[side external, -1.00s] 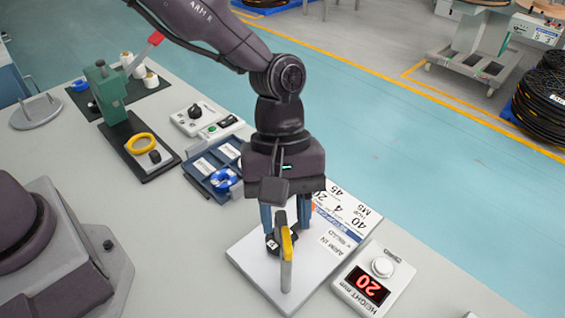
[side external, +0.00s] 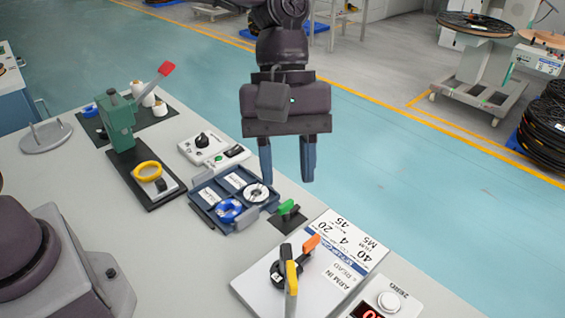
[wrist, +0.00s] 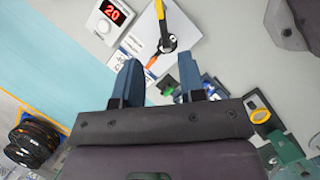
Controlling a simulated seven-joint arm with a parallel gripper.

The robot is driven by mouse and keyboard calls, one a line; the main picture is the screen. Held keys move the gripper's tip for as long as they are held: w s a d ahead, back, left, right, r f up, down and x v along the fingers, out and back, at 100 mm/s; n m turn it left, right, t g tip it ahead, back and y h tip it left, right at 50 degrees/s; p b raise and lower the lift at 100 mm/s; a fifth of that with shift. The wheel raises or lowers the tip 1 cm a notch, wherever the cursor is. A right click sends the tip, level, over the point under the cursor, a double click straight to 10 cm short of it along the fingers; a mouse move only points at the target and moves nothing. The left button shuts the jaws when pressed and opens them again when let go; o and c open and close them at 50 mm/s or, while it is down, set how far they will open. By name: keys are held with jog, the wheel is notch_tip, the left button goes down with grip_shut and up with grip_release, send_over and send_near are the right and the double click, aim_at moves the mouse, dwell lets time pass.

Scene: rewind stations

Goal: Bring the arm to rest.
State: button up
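My gripper (side external: 287,180) hangs in the air above the table, beyond the blue tray, with its two blue fingers pointing down. The fingers are apart with nothing between them. In the wrist view my gripper (wrist: 160,68) also shows open and empty. A white plate (side external: 262,290) on the table carries a black round part (side external: 280,274), a yellow-edged lever (side external: 291,277) and an orange lever (side external: 311,244). My gripper is well clear of these.
A blue tray (side external: 209,213) holds a blue ring and a white disc. A green press (side external: 119,125) with a red handle, a control box (side external: 205,146) and a height display (wrist: 114,14) reading 20 stand around.

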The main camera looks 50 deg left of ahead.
jog(key=s+a+r+m+t+y, duration=0.1)
jog(key=s+a+r+m+t, duration=0.1)
jog(key=a, duration=0.5)
jog(key=s+a+r+m+t+y, duration=0.1)
jog(key=s+a+r+m+t, duration=0.1)
jog(key=s+a+m, duration=0.3)
jog(key=s+a+r+m+t+y, duration=0.1)
jog(key=s+a+r+m+t, duration=0.2)
jog(key=a, duration=0.6)
jog(key=s+t, duration=0.1)
jog(key=s, duration=0.1)
jog(key=shift+s+a+m+y, duration=0.3)
jog(key=shift+s+a, duration=0.1)
dwell(0.4)
